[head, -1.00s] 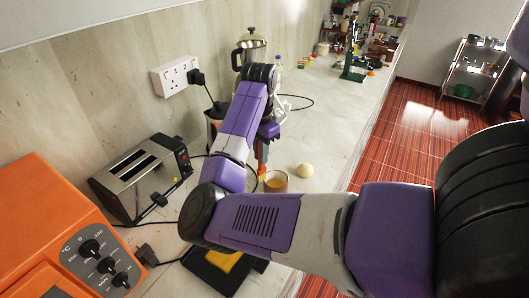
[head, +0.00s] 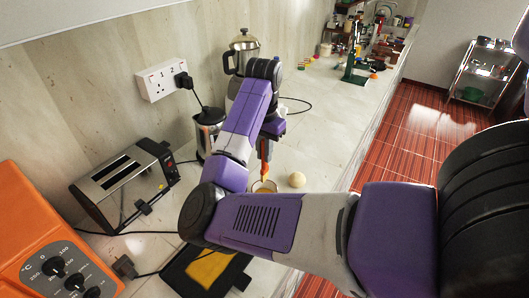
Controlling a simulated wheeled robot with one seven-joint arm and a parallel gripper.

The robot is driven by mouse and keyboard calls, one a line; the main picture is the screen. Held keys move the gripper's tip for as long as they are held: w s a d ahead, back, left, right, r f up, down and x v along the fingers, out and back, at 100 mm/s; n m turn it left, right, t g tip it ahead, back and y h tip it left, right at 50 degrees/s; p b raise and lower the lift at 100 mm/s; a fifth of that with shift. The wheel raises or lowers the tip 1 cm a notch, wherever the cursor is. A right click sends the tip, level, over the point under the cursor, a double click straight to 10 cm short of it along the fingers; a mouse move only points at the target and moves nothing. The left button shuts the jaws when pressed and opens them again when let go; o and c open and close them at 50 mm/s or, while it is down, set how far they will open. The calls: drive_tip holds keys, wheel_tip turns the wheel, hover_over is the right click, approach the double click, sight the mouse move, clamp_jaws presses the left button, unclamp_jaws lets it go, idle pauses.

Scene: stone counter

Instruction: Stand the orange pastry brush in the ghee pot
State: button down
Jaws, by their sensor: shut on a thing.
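The orange pastry brush (head: 264,160) hangs roughly upright below my gripper (head: 266,143), which is shut on it. The gripper's fingers are small and partly hidden by my arm in the head view. The ghee pot (head: 273,186) is a small round vessel on the counter. Its lower part is hidden behind my forearm. The brush's lower end lines up with the pot's mouth. I cannot tell whether the tip is inside the pot or just above it.
A pale dough ball (head: 296,180) sits right of the pot. A black tray with a yellow sheet (head: 207,268) lies in front. The counter's right edge is close; free counter extends beyond the ball.

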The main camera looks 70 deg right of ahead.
sight(264, 168)
drive_tip(key=shift+f+b, duration=2.2)
drive_tip(key=shift+f, duration=2.55)
drive_tip(key=shift+f, duration=0.4)
drive_tip(key=c, duration=0.8)
unclamp_jaws()
drive_tip(key=shift+r, duration=0.15)
drive_tip(key=shift+r+p, duration=2.25)
drive_tip(key=shift+r, duration=2.15)
drive_tip(key=shift+r, duration=2.5)
